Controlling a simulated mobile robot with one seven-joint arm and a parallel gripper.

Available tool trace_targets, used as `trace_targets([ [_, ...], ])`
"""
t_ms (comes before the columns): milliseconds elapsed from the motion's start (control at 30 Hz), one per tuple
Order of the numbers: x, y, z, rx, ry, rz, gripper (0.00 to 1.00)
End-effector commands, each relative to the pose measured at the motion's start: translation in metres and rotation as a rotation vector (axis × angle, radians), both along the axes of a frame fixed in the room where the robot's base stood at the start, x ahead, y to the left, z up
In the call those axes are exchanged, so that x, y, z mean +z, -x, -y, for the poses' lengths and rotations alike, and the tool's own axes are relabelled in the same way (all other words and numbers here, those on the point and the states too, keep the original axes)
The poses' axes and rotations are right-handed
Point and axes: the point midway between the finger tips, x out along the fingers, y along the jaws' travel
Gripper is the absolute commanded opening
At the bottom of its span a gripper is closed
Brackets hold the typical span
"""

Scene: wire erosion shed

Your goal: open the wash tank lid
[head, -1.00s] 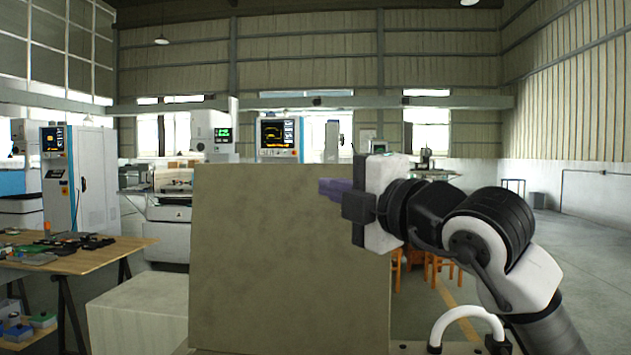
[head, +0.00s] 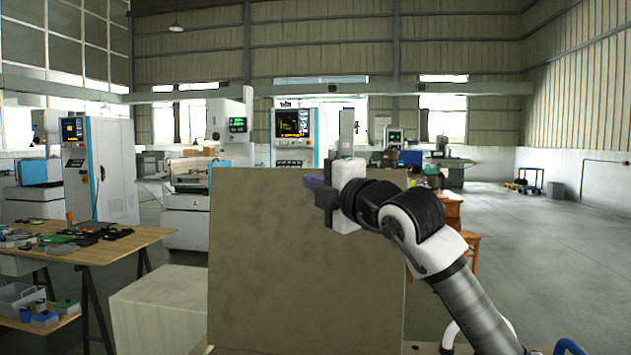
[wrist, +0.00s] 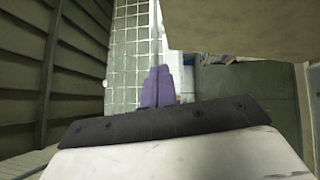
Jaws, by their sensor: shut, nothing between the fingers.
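A large flat olive-beige panel (head: 290,265), which looks like the wash tank lid, stands nearly upright in front of me in the head view. It also shows in the wrist view (wrist: 240,30) at the top right. My gripper (head: 312,186) overlaps the panel's upper right part, on my side of it. Its purple fingers point left. In the wrist view the fingers (wrist: 158,88) are together and empty, beside the panel's edge. I cannot tell whether they touch the panel. The tank below is mostly hidden, and no handle shows.
A pale block (head: 158,310) stands left of the panel. A wooden workbench (head: 95,255) with tools and small parts is at far left. White machines (head: 100,170) and control screens (head: 291,124) stand behind. Open floor (head: 545,260) lies at right.

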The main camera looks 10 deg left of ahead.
Motion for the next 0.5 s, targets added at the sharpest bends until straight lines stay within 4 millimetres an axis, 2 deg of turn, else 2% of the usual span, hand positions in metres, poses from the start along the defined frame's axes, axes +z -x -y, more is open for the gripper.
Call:
trace_targets([
  [300, 0.002, -0.003, 0.0, 0.0, -0.001, -0.006, 0.0],
  [367, 0.005, -0.01, 0.001, -0.001, -0.003, -0.023, 0.0],
  [500, 0.014, -0.038, 0.001, 0.0, -0.005, -0.087, 0.0],
])
